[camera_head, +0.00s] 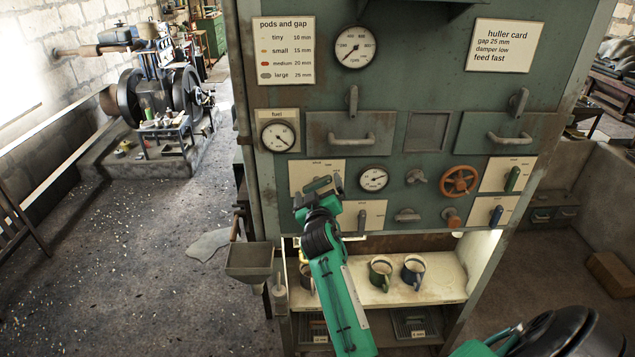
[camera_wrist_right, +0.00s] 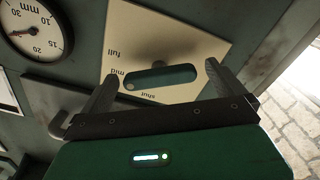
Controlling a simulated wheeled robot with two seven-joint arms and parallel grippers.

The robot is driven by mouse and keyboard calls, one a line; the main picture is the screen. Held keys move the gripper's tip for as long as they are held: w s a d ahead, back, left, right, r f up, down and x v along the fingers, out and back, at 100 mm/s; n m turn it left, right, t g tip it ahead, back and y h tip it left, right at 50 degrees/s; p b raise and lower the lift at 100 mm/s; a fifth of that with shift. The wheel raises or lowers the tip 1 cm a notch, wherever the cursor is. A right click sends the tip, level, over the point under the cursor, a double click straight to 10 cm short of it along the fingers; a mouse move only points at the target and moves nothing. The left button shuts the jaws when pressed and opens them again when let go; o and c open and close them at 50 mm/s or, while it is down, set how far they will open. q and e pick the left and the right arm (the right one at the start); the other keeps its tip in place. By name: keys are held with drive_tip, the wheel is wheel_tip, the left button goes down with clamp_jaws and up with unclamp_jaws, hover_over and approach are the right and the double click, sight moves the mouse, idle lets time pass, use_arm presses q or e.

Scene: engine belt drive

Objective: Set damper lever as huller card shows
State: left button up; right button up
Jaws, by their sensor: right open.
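The huller card (camera_head: 503,46) on the panel reads gap 25 mm, damper low, feed fast. My right gripper (camera_head: 321,184) is at a cream plate (camera_head: 336,166) on the left of the panel and hides part of it. In the right wrist view this plate (camera_wrist_right: 190,40) appears upside down, with the marks full, mid and shut. A dark green lever handle (camera_wrist_right: 160,78) lies in front of it, between the open fingers of my gripper (camera_wrist_right: 160,85); I cannot tell if they touch it. The plate's title is not readable. My left gripper is out of view.
A dial (camera_head: 374,178) is right of the plate; its mm scale (camera_wrist_right: 37,30) shows in the wrist view. Drawer handles (camera_head: 352,140) stick out above. An orange wheel (camera_head: 458,181) and other levers (camera_head: 512,179) are further right. Mugs (camera_head: 381,273) stand on the shelf below.

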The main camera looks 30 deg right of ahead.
drive_tip(key=shift+w, duration=0.1)
drive_tip(key=shift+s+a+r, duration=0.1)
drive_tip(key=shift+s+r, duration=0.1)
drive_tip(key=shift+s, duration=0.05)
drive_tip(key=shift+a+r, duration=0.1)
drive_tip(key=shift+c, duration=1.3)
drive_tip(key=c, duration=0.6)
drive_tip(key=shift+c, duration=0.2)
drive_tip(key=shift+n, duration=0.7)
drive_tip(key=n, duration=0.3)
drive_tip(key=shift+p, duration=0.4)
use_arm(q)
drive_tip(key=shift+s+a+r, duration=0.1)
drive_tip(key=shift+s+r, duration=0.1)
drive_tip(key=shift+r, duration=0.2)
use_arm(e)
drive_tip(key=shift+n, duration=0.6)
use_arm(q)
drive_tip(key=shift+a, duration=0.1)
